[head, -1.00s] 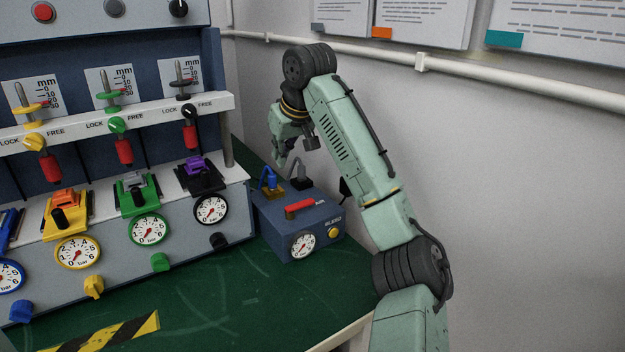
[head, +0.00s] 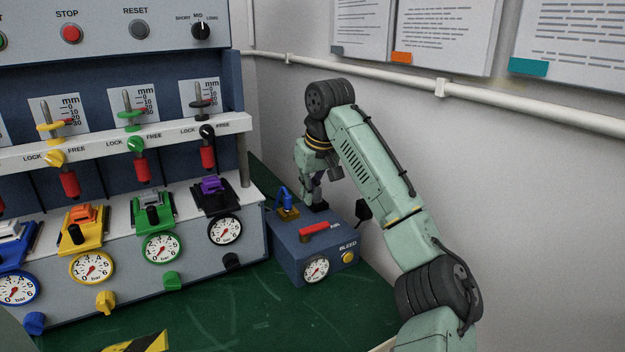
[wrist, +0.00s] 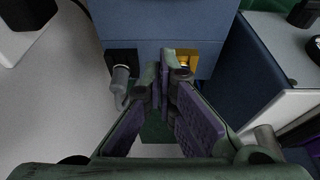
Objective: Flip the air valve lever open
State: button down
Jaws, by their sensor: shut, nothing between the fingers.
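A red lever (head: 314,228) lies flat across the top of a blue box (head: 290,262), beside a small label that seems to read AIR. My gripper (head: 318,200) points down at the back of this box, behind the red lever and apart from it. In the wrist view its purple-padded fingers (wrist: 167,62) are shut and empty. They overlap the yellow block (wrist: 204,54) and lie right of a grey fitting (wrist: 121,80) on a black block. Whether they touch either cannot be told. The red lever is not visible in the wrist view.
A blue upright fitting (head: 284,198) on a yellow base stands left of my gripper. The box front has a gauge (head: 316,268) and a yellow BLEED knob (head: 347,257).

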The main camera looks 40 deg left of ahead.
jog(key=x, duration=0.4)
jog(key=shift+s+d+p, duration=0.15)
jog(key=shift+s+d, duration=0.1)
jog(key=shift+d, duration=0.35)
jog(key=shift+s+d+p, duration=0.1)
jog(key=shift+s+d, duration=0.15)
jog(key=shift+d, duration=0.4)
jog(key=shift+s+d+p, duration=0.15)
jog(key=shift+s+d, duration=0.1)
jog(key=shift+d, duration=0.35)
jog(key=shift+w+p, duration=0.1)
jog(key=shift+p, duration=0.25)
jog(key=shift+d+r+m, duration=0.1)
jog(key=shift+m, duration=0.2)
jog(key=shift+p, duration=0.35)
